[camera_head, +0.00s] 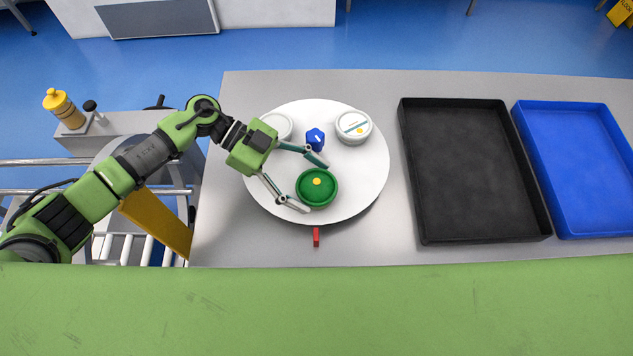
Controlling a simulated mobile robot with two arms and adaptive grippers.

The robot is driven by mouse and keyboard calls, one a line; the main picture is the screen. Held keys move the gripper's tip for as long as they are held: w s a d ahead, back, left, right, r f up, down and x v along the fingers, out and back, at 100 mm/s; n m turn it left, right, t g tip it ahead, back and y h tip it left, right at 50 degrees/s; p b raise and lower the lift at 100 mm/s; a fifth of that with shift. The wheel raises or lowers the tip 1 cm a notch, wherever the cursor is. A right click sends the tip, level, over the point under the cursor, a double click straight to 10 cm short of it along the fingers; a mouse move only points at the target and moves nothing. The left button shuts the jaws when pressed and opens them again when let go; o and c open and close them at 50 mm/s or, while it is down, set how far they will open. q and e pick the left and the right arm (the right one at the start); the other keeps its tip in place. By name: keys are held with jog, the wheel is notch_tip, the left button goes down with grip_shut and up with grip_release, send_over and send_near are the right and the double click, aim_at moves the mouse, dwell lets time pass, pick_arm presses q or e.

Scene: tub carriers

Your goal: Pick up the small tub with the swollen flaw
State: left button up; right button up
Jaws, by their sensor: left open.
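A white round turntable (360,193) on the grey table carries several things. A green tub (318,187) with a yellow dot on its lid sits at its front middle. A white tub (354,127) with a lid label stands at the back right, and another white tub (277,125) at the back left is partly hidden by my left gripper. My left gripper (315,186) is open, with one finger at the front left of the green tub and the other behind it. I cannot tell whether either finger touches it. A swollen flaw cannot be made out on any tub. My right gripper is not seen.
A blue knob (315,138) stands at the middle of the turntable. A red tab (316,237) sticks out at its front. A black tray (470,170) and a blue tray (580,170), both empty, lie to the right. A yellow bottle (63,107) stands at the left.

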pick_arm(q)
jog(key=shift+s+d+f, duration=0.2)
jog(key=shift+s+d, duration=0.1)
jog(key=shift+d, duration=0.4)
jog(key=shift+d+f, duration=0.2)
jog(key=shift+f, duration=0.1)
jog(key=c, duration=1)
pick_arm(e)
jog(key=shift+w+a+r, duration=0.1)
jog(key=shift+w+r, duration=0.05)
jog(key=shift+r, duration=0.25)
pick_arm(q)
jog(key=shift+c, duration=0.2)
jog(key=shift+r, duration=0.1)
jog(key=shift+r, duration=0.4)
notch_tip(320, 180, up, 2)
jog(key=shift+r+b, duration=0.1)
jog(key=shift+b, duration=0.7)
jog(key=w+d+r+b, duration=0.3)
jog(key=w+r+b, duration=0.3)
jog(key=w+r, duration=0.4)
jog(key=w, duration=0.3)
jog(key=shift+w+d, duration=0.25)
jog(key=shift+d, duration=0.15)
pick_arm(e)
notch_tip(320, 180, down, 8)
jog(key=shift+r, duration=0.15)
